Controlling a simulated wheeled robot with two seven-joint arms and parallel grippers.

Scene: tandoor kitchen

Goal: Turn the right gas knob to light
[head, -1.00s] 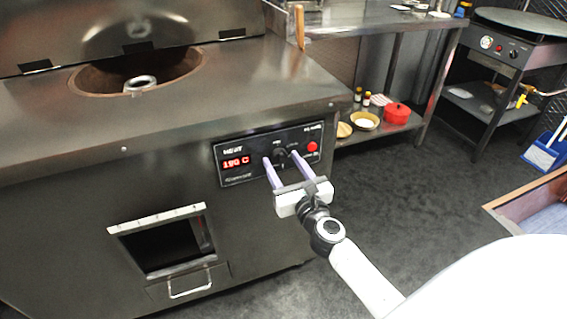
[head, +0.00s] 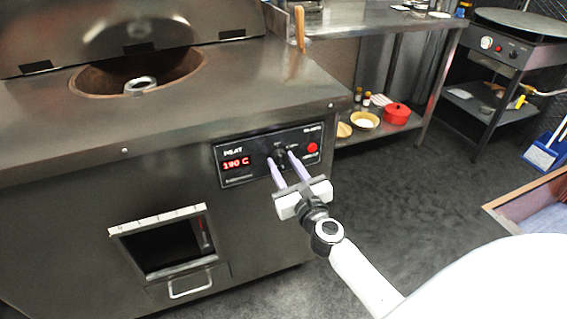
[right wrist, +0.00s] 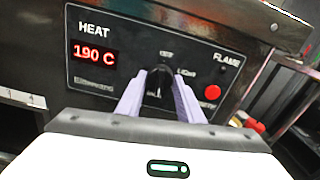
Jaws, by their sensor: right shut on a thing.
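The gas knob (right wrist: 158,84) is a black dial on the tandoor's dark control panel (right wrist: 100,30), right of the red "190 C" display (right wrist: 95,53) in the right wrist view. In the head view the knob (head: 280,155) shows partly between the fingers. My right gripper (head: 282,159) has its two pale purple fingers closed on the sides of the knob. It also shows in the right wrist view (right wrist: 158,76). A red button (right wrist: 212,92) sits right of the knob, under the word "FLAME". My left gripper is not in view.
The tandoor's open mouth (head: 100,84) is on top at left. Below is a square opening (head: 165,245) with a light frame. A steel table with a lower shelf holding a red pot (head: 397,113) stands behind right.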

